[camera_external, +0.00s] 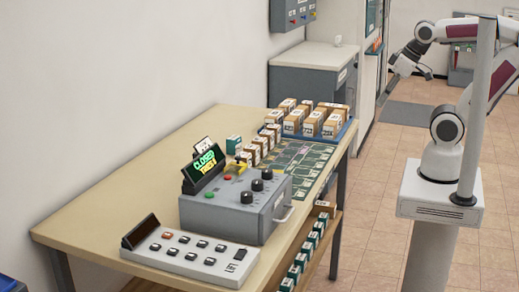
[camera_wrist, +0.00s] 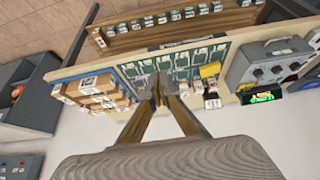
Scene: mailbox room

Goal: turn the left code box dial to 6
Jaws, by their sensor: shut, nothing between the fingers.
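The grey code box (camera_external: 232,222) stands on the table with three black dials on its sloped top and a handle on its front. The leftmost dial (camera_external: 246,197) is nearest the camera; its pointer setting is too small to read. A lit display (camera_external: 205,164) behind the dials reads "CLOSED" and "TWIST". The code box also shows at the right of the wrist view (camera_wrist: 245,66), with its dials. My gripper (camera_external: 392,72) is raised well away from the box, beyond the table's far right end. In the wrist view its fingers (camera_wrist: 160,88) are together and empty.
A keypad box (camera_external: 195,257) lies at the table's near end. A green mat (camera_external: 300,158), small boxes and a blue tray (camera_external: 345,133) of cartons fill the far part. A shelf below the table (camera_external: 100,205) holds more small boxes. The table's left side is clear.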

